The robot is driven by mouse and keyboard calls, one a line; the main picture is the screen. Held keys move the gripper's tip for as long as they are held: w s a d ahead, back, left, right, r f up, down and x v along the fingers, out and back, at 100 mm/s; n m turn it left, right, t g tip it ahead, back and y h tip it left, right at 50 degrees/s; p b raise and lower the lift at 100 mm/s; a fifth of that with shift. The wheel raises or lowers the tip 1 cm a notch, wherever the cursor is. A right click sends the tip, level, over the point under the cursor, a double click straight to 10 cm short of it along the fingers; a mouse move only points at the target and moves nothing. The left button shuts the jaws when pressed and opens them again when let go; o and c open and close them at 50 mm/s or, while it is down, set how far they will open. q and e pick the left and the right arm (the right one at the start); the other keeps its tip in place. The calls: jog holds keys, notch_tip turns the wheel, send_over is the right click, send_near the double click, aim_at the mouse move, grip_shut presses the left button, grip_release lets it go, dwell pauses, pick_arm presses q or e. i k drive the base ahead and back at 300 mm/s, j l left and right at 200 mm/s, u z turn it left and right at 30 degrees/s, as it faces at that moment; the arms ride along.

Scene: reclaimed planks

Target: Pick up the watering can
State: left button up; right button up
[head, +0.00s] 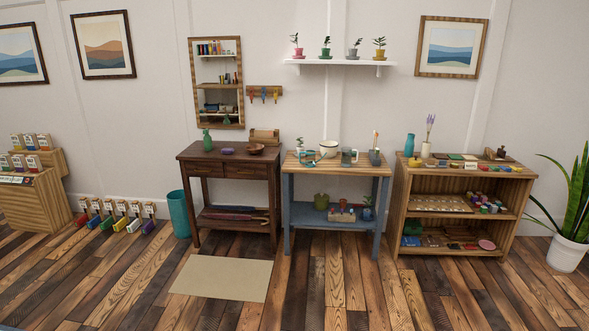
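A blue-framed potting table (337,171) with a wooden top stands against the wall in the middle of the head view. On its top, right of centre, is a small grey-green vessel (348,158) that looks like the watering can; it is too small to be sure. A cream round pot or bowl (328,148) with a dark rim stands close to its left. A teal item (307,158) lies further left and its shape is unclear. Neither of my grippers is in view.
A dark wooden console (229,157) stands left of the table and a wooden shelf unit (464,176) right of it. A beige mat (222,278) lies in front of the console. A teal bin (179,214) stands at left. The plank floor before the table is clear.

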aim_at(310, 162)
jog(key=i, duration=2.5)
jog(key=i+u, duration=0.1)
jog(key=i, duration=0.45)
jog(key=i+l, duration=0.1)
jog(key=i, duration=0.4)
jog(key=i+l+u, duration=0.15)
jog(key=i, duration=0.95)
jog(key=l+u, duration=0.05)
